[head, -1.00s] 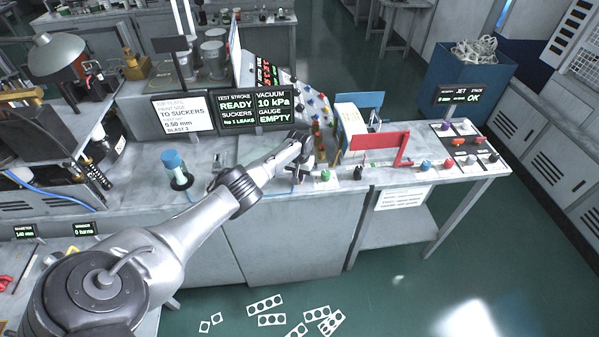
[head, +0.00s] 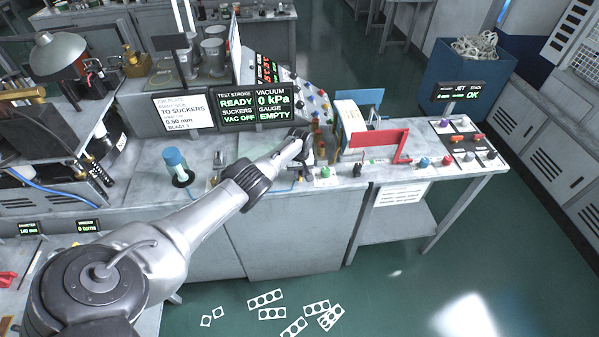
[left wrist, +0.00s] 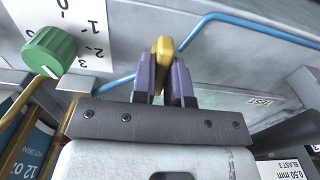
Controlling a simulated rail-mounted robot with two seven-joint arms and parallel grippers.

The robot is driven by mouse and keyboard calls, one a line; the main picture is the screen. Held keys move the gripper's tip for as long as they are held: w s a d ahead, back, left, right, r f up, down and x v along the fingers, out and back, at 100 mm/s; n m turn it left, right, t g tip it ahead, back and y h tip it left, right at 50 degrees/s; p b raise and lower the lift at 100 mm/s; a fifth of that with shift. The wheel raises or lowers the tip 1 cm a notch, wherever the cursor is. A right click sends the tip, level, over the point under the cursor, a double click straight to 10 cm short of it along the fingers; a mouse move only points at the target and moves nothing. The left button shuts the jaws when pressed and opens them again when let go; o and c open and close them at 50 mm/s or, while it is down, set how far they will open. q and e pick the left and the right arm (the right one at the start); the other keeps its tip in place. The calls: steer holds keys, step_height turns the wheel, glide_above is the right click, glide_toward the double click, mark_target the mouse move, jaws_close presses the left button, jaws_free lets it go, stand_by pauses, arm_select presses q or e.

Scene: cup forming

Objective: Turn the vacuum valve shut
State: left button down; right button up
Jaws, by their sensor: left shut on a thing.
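The vacuum valve's yellow lever (left wrist: 163,50) shows in the left wrist view between the purple fingers of my left gripper (left wrist: 165,75). The gripper is shut on it. In the head view my left gripper (head: 307,168) is at the front edge of the bench, and the arm hides most of the valve. The display panel (head: 259,108) reads vacuum 0 kPa, VAC OFF and gauge EMPTY. My right gripper is in neither view.
A green knob (left wrist: 50,52) with a numbered dial sits left of the lever, and a blue tube (left wrist: 118,80) runs close by. A red bracket (head: 380,139) stands to the right on the bench. A blue-topped cylinder (head: 176,165) stands to the left.

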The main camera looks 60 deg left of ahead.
mark_target(300, 172)
arm_select(q)
steer(key=shift+r, duration=0.15)
steer(key=c, duration=1.3)
jaws_free()
steer(key=shift+o, duration=0.8)
step_height(300, 172, up, 6)
steer(key=p, duration=0.4)
steer(key=shift+a+r, duration=0.1)
step_height(300, 172, up, 8)
steer(key=shift+f+p, duration=0.25)
steer(key=shift+p, duration=0.2)
